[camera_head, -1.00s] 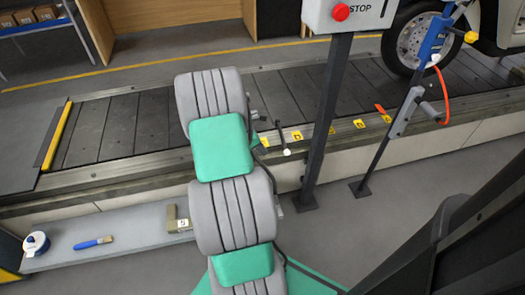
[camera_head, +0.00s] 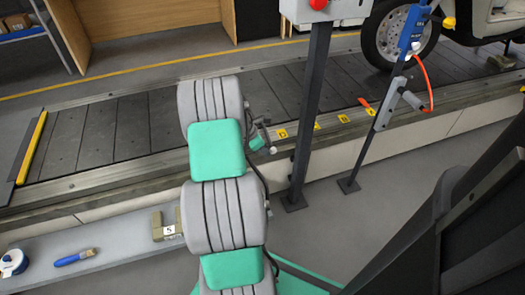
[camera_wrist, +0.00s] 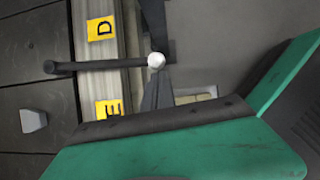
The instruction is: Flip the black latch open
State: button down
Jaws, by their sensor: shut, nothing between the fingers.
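The black latch (camera_wrist: 95,66) shows in the wrist view as a dark bar lying across the pale conveyor rail, between the yellow labels D and E. Its white ball end (camera_wrist: 156,59) is at the right, beyond the rail edge. My gripper (camera_wrist: 158,80) is shut and empty, its narrow tip close below the ball; I cannot tell whether they touch. In the head view, my gripper (camera_head: 257,139) is at the near rail, partly hidden by my arm. The pale ball (camera_head: 273,150) shows beside it, and the latch bar is mostly hidden there.
Yellow labels (camera_head: 317,126) run along the near rail. The stop-button post (camera_head: 309,110) stands close right of my gripper, with a blue tool stand (camera_head: 388,100) farther right. A shelf (camera_head: 112,242) with a tan block, blue-handled tool and tape is at lower left.

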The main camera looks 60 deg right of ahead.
jog(key=shift+s+d+r+p, duration=0.25)
jog(key=shift+s+d+p, duration=0.25)
jog(key=shift+s+p, duration=0.3)
jog(key=shift+s+f, duration=0.1)
jog(key=shift+f, duration=0.05)
